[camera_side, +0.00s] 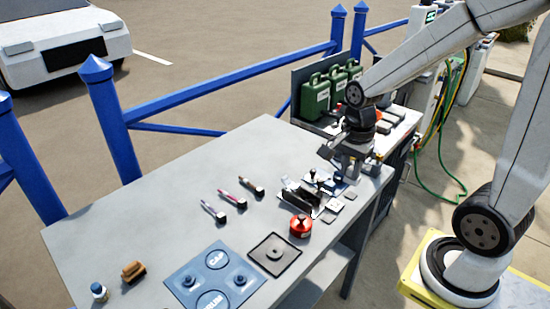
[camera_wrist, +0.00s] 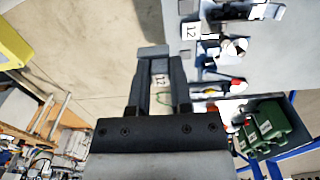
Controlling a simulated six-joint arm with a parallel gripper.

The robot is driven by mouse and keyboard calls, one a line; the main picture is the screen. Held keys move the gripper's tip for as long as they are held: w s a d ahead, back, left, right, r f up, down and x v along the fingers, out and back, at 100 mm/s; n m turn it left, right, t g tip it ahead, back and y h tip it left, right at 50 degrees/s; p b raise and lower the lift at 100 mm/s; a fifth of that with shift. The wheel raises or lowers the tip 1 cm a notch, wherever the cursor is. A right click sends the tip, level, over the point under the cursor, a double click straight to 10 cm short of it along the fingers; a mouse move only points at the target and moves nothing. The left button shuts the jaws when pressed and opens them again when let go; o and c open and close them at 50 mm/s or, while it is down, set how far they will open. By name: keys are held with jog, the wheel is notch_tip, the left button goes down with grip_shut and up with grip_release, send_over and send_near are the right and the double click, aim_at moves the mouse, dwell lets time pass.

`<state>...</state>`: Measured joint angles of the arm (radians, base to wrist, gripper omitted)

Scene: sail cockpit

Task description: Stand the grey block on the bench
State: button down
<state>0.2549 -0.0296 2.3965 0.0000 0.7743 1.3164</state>
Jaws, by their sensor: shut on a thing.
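My gripper (camera_side: 352,172) is low over the right end of the grey bench (camera_side: 160,185), near its right edge. In the wrist view its two dark fingers (camera_wrist: 158,68) are shut on a grey block (camera_wrist: 153,52), which shows as a grey piece at the fingertips. A pale patch marked 12 shows between the fingers; I cannot tell what it belongs to. In the side view the block is hard to pick out from the gripper, and I cannot tell whether it touches the bench.
Close to the gripper are dark tools (camera_side: 298,192), small grey cards and a red round container (camera_side: 300,226). Green cans (camera_side: 316,97) stand behind. A black square tray (camera_side: 274,254) and blue mat (camera_side: 205,300) lie forward. The bench's back left is clear.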

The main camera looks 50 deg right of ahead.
jog(key=w+d+f, duration=0.1)
jog(key=w+f, duration=0.1)
jog(key=w, duration=0.6)
jog(key=w+d+f, duration=0.1)
jog(key=w+f, duration=0.2)
jog(key=w, duration=0.5)
jog(key=shift+w, duration=0.15)
jog(key=shift+f, duration=0.1)
jog(key=w+f, duration=0.2)
jog(key=w, duration=0.2)
jog(key=w+d+f, duration=0.1)
jog(key=w+f, duration=0.2)
jog(key=w, duration=0.1)
jog(key=w+d+f, duration=0.1)
jog(key=w+f, duration=0.2)
jog(key=w, duration=0.1)
jog(key=shift+d, duration=0.1)
jog(key=shift+w+d+f, duration=0.1)
jog(key=shift+w+f, duration=0.5)
